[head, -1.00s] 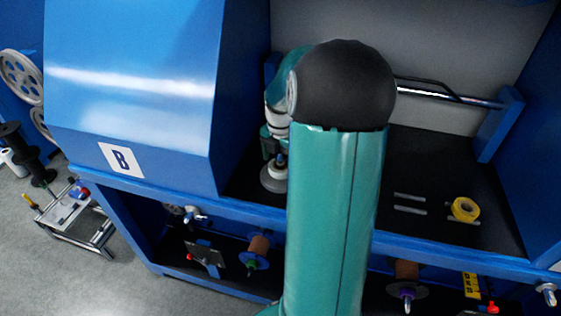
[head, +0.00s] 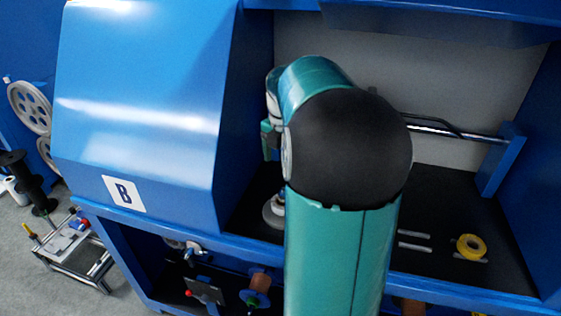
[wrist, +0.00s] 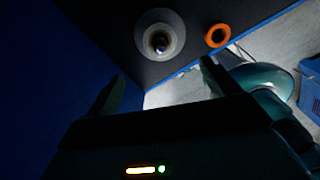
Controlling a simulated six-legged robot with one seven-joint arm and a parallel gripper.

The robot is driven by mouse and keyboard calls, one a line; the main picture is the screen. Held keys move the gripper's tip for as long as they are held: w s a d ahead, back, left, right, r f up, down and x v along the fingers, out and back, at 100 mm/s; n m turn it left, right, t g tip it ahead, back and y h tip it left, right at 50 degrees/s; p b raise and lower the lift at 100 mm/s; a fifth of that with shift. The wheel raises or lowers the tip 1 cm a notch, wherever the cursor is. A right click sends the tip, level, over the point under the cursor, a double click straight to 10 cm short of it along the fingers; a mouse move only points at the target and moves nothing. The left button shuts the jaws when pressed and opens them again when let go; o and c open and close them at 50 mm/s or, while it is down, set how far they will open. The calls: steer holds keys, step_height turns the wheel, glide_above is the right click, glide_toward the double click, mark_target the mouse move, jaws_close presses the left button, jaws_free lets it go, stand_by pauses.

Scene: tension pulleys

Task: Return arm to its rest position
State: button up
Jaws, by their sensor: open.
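My arm (head: 340,255), teal with a black joint, fills the middle of the head view. My gripper (head: 267,140) shows partly at the left of that joint, above the dark shelf and apart from the grey disc. In the wrist view my gripper (wrist: 160,75) has its two fingers spread wide, with nothing between them. A grey disc with a dark centre post (wrist: 160,36) lies beyond the fingertips; in the head view the grey disc (head: 273,212) sits on the shelf, partly hidden by my arm.
A blue cabinet marked B (head: 124,193) stands close on the left. A yellow roll (head: 471,247) lies on the shelf at right, near two metal pins (head: 414,240). A bar (head: 455,131) crosses the back. Spools hang below the shelf. A small cart (head: 68,245) stands at left.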

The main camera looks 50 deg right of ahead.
steer(key=shift+a, duration=0.1)
steer(key=s+a+r+m+t+h, duration=0.15)
steer(key=a+m, duration=0.35)
steer(key=a, duration=0.5)
steer(key=a+r+m+t, duration=0.1)
steer(key=a+r+m, duration=0.25)
steer(key=a, duration=0.65)
steer(key=s+a+f+m+t+y, duration=0.1)
steer(key=s+a+f+m+t, duration=0.2)
steer(key=s+a+m, duration=0.5)
steer(key=a+m, duration=0.2)
steer(key=a, duration=0.2)
steer(key=shift+s+a, duration=0.3)
steer(key=shift+s, duration=0.05)
